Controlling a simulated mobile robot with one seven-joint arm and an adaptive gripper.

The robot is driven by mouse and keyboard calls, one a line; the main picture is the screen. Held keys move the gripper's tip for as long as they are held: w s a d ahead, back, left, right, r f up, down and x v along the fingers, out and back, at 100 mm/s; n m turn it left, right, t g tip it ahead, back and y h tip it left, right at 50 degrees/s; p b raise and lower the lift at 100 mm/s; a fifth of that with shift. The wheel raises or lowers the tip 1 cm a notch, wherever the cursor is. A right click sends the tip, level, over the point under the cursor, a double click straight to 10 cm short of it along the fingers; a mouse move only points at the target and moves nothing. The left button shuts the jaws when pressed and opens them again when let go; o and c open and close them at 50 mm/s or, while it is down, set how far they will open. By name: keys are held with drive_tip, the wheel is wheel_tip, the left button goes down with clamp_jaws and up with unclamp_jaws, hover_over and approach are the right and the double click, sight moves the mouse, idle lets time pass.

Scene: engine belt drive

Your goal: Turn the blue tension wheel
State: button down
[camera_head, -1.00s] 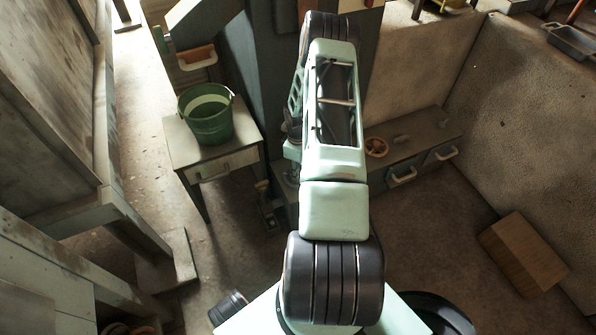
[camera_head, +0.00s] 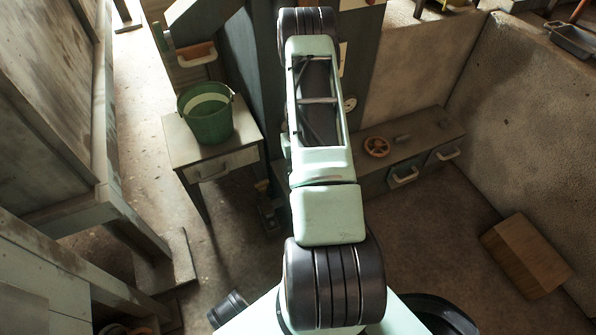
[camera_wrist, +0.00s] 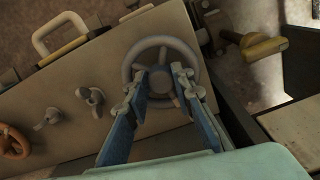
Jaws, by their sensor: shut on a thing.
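In the wrist view a dull grey-blue spoked wheel (camera_wrist: 132,62) stands on a wooden panel; I take it as the tension wheel. My gripper (camera_wrist: 167,74) reaches over it, with both fingertips inside the rim. The fingers are shut on the inner part of the wheel, one on each side. The exact contact at the hub or spokes is partly hidden by the fingertips. In the head view my arm hides both the gripper and this wheel.
An orange-brown wheel (camera_wrist: 14,142) and grey wing knobs (camera_wrist: 95,99) sit left on the panel. A yellow-handled valve (camera_wrist: 262,46) is at right. In the head view a green bucket (camera_head: 208,121) stands on a small table (camera_head: 226,167), and a wooden box (camera_head: 526,255) lies on the floor.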

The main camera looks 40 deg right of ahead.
drive_tip(key=shift+m, duration=0.7)
drive_tip(key=c, duration=1.9)
unclamp_jaws()
drive_tip(key=shift+c, duration=0.2)
wheel_tip(320, 180, up, 12)
